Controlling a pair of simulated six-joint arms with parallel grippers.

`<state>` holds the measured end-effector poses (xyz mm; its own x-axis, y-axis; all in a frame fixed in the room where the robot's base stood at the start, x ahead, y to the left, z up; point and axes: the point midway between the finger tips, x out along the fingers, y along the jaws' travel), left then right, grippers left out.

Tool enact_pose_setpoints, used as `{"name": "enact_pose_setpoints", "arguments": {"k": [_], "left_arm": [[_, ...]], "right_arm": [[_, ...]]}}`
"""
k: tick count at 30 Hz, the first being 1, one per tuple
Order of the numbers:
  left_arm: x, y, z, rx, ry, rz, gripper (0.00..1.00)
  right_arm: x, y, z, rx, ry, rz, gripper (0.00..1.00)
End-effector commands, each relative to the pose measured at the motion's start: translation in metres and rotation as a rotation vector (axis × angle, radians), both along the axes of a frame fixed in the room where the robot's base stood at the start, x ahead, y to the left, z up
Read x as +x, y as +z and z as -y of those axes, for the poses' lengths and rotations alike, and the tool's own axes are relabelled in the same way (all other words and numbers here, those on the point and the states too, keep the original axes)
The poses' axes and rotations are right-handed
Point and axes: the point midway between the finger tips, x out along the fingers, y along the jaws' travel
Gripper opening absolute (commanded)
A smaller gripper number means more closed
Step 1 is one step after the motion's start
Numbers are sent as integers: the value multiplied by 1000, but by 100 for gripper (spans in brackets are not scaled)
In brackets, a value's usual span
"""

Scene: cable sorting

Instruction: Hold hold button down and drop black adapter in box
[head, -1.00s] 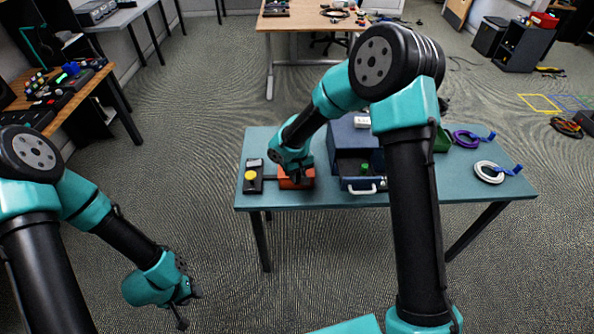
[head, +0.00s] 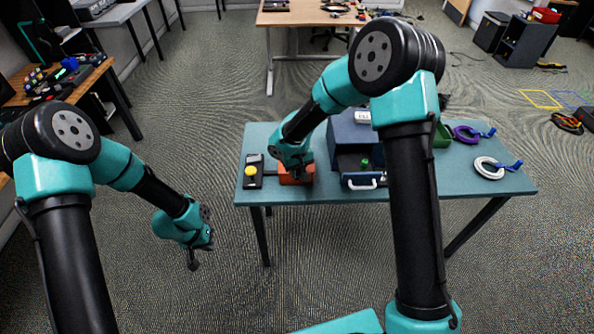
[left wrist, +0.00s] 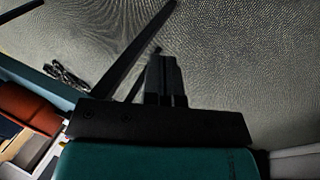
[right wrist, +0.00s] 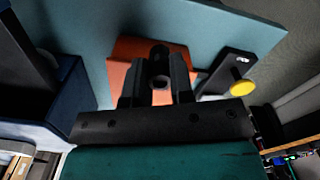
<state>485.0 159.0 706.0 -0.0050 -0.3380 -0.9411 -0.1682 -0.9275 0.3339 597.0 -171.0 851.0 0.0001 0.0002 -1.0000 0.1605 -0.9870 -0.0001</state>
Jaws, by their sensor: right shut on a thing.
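The yellow button (head: 251,171) sits on a black unit at the left end of the teal table, and it also shows in the right wrist view (right wrist: 243,85). My right gripper (head: 294,176) is low over the orange-red box (right wrist: 128,72), beside the button unit. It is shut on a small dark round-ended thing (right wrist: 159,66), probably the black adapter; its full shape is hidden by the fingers. My left gripper (head: 193,264) hangs over the floor, left of the table and apart from the button. Its fingers (left wrist: 160,75) look closed together and empty.
A blue box with an open drawer (head: 362,182) stands right of the orange-red box. A green container (head: 442,138), a purple cable (head: 468,136) and a white cable (head: 488,170) are at the right. The table's front left edge is clear.

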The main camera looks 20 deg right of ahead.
Motion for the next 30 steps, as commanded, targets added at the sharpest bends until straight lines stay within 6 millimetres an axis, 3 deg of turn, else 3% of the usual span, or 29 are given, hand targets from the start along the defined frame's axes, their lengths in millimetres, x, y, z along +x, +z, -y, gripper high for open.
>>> {"name": "enact_pose_setpoints", "arguments": {"k": [1, 6, 15, 24, 30], "left_arm": [[19, 6, 12, 8, -43, 10, 0], [70, 30, 45, 47, -179, 28, 0], [146, 91, 107, 152, -390, 62, 0], [195, 169, 165, 279, -537, 97, 0], [207, 197, 182, 328, -575, 106, 0]], "right_arm": [[0, 0, 0, 0, 0, 0, 0], [0, 0, 0, 0, 0, 0, 0], [0, 0, 0, 0, 0, 0, 0], [0, 0, 0, 0, 0, 0, 0], [0, 0, 0, 0, 0, 0, 0]]}}
